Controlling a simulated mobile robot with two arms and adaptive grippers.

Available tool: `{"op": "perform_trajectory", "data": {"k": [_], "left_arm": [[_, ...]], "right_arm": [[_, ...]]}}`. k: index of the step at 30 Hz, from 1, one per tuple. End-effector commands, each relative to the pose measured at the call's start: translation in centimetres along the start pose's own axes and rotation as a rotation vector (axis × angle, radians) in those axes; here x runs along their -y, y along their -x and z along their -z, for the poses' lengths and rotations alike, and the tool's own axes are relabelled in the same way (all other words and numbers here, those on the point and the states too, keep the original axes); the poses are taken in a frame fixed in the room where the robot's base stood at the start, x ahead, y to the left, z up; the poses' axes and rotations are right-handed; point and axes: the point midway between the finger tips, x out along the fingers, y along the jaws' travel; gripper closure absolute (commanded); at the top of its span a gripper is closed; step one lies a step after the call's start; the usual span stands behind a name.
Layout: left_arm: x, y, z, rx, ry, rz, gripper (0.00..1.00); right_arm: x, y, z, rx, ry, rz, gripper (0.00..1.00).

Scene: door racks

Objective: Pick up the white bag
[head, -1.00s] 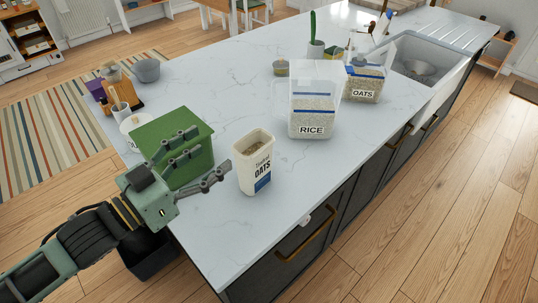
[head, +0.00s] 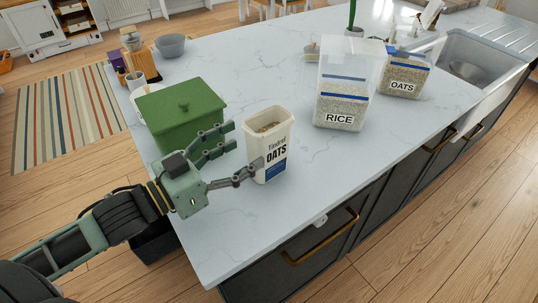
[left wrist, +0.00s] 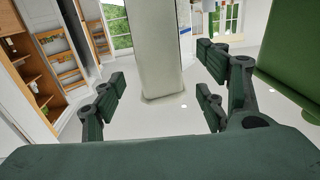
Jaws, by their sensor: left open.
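The white bag (head: 255,140) is an upright, open-topped pack lettered OATS with a blue patch low on its front. It stands on the pale worktop. My left gripper (head: 247,146) is open just left of it, fingers pointing at it. The lower finger's tip overlaps the bag's lower left edge in the head view; I cannot tell if they touch. In the left wrist view the bag (left wrist: 152,50) rises ahead, between the open fingers of the gripper (left wrist: 160,88), with nothing held. My right gripper is not in view.
A green lidded box (head: 180,122) stands close behind the left gripper; its green side shows at right in the wrist view. A RICE container (head: 343,88) and an OATS container (head: 402,75) stand right of the bag. The worktop's front edge is near, with clear surface before the bag.

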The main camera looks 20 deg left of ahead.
Motion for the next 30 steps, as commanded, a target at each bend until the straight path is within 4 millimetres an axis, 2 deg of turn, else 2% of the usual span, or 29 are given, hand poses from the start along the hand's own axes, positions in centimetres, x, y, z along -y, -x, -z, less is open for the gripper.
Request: {"op": "perform_trajectory", "data": {"k": [6, 16, 24, 30], "left_arm": [[0.1, -1.6, 0.3, -0.004, 0.000, 0.002, 0.34], [0.1, -3.1, 0.2, -0.002, 0.000, 0.001, 0.34], [0.1, -6.2, 0.3, -0.004, -0.001, 0.001, 0.34], [0.0, -7.5, 0.0, -0.001, -0.001, 0.000, 0.34]], "right_arm": [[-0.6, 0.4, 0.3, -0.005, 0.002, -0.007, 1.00], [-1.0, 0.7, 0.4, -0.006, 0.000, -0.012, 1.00], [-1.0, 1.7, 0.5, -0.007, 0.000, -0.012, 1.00], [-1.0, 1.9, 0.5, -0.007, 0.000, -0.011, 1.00]]}}
